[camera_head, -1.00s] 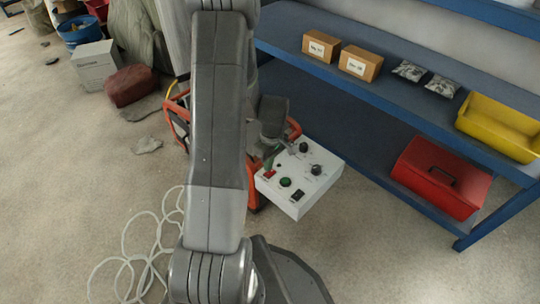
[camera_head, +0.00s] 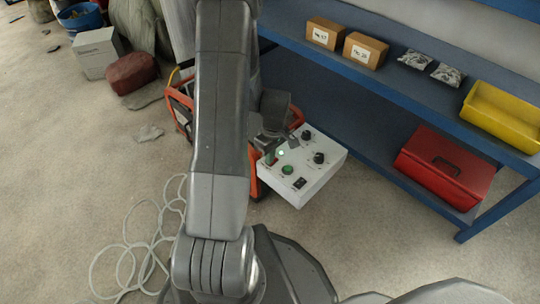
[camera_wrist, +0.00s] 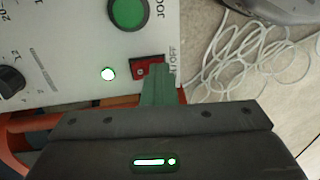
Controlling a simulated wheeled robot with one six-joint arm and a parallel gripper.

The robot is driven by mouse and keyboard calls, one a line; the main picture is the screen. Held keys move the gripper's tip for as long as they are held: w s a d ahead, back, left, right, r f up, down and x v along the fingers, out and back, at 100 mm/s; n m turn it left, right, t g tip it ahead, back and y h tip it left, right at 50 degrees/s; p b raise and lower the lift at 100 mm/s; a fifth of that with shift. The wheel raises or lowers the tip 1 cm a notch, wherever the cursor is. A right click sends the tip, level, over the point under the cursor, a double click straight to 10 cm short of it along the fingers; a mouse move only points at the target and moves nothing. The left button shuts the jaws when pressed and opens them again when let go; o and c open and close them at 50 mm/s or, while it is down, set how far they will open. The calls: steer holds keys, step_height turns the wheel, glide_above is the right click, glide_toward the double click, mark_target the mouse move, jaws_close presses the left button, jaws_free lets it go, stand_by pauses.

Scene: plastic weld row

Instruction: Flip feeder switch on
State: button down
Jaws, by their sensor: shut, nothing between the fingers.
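The white control panel (camera_head: 325,178) faces up on top of an orange-framed unit. In the wrist view, the red switch (camera_wrist: 140,70) sits at the panel's edge by the printed "ON/OFF". My gripper (camera_wrist: 158,72) is shut and empty; its green fingers reach over the right part of the switch and seem to touch it. They hide part of the rocker, so its tilt is hard to tell. A small lamp (camera_wrist: 107,73) beside the switch glows green-white; it also shows lit in the head view (camera_head: 281,153). My gripper (camera_head: 270,160) is partly behind my arm there.
A blue shelf (camera_head: 400,95) with boxes and bins stands to the right. Pale hose coils (camera_head: 125,262) lie on the floor at left.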

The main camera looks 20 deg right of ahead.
mark_target(277, 158)
steer(key=shift+d+f, duration=0.1)
steer(key=shift+w+d, duration=0.3)
steer(key=shift+d, duration=0.35)
steer(key=shift+r, duration=0.2)
steer(key=shift+w+r+p, duration=0.1)
steer(key=shift+r+p, duration=0.45)
steer(key=shift+p, duration=0.05)
step_height(277, 158, up, 13)
steer(key=d+p, duration=0.1)
steer(key=p, duration=0.4)
steer(key=shift+w+d+f, duration=0.15)
steer(key=shift+w+d, duration=0.05)
steer(key=shift+d, duration=0.05)
steer(key=shift+p, duration=0.6)
